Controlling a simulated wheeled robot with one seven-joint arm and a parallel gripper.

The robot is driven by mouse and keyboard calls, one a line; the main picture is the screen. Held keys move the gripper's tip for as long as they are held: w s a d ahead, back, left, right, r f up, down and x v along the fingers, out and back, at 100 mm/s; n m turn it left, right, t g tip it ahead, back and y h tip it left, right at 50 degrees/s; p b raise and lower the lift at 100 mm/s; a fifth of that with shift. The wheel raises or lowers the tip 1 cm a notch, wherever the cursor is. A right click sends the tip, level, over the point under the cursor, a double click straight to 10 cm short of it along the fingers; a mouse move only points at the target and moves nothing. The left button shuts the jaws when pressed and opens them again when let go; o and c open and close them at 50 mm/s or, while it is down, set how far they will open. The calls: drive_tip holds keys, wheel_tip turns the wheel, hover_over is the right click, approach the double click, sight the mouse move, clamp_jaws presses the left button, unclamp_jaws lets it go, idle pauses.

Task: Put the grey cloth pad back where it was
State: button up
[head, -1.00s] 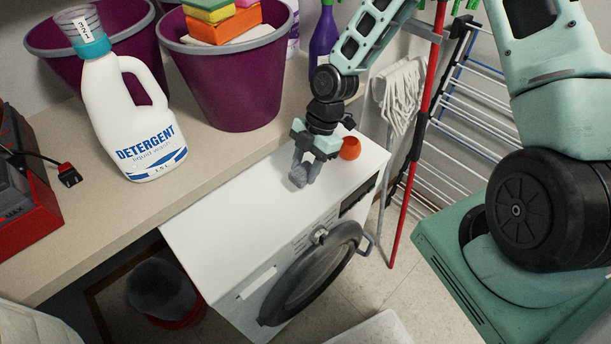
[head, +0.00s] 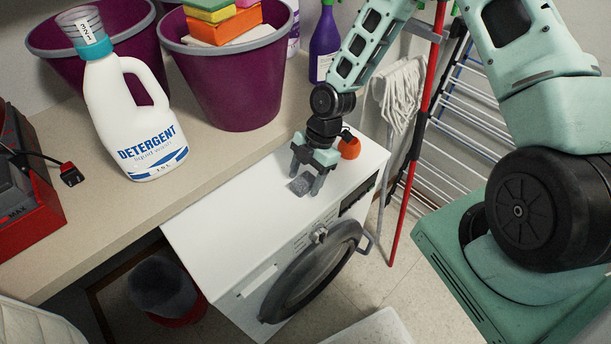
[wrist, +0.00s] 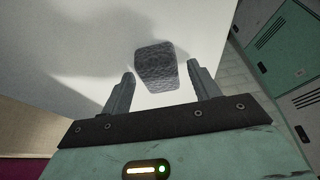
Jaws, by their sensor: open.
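The grey cloth pad (head: 300,186) lies on the white top of the washing machine (head: 235,205). It also shows in the wrist view (wrist: 157,68) as a small dark grey textured block on the white surface. My gripper (head: 307,184) is over the machine top with its fingers pointing down around the pad. In the wrist view my gripper (wrist: 160,92) is open, with one finger on each side and the pad just beyond and between the fingertips. No finger is seen touching the pad.
An orange round object (head: 349,147) sits on the machine right behind my gripper. The detergent bottle (head: 137,115) and purple buckets (head: 228,85) stand on the counter (head: 105,205). A mop (head: 399,95) and drying rack (head: 465,130) are at the right. The machine's front-left top is clear.

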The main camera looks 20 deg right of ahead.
drive_tip(key=b+v, duration=0.1)
drive_tip(key=v, duration=1.1)
drive_tip(key=s+a+r+m+h, duration=0.1)
drive_tip(key=s+a+r+m, duration=0.2)
drive_tip(key=s, duration=0.4)
drive_tip(key=s+a+r+m+t+h, duration=0.1)
drive_tip(key=s+a+r+m, duration=0.3)
drive_tip(key=s+r+m, duration=0.2)
drive_tip(key=s+a+r+m+h, duration=0.1)
drive_tip(key=s+a+r+m, duration=0.3)
drive_tip(key=s, duration=0.5)
drive_tip(key=shift+r+m+h, duration=0.3)
drive_tip(key=shift+r+m, duration=0.1)
drive_tip(key=shift+r, duration=0.55)
drive_tip(key=shift+f+b, duration=0.35)
drive_tip(key=shift+b, duration=0.05)
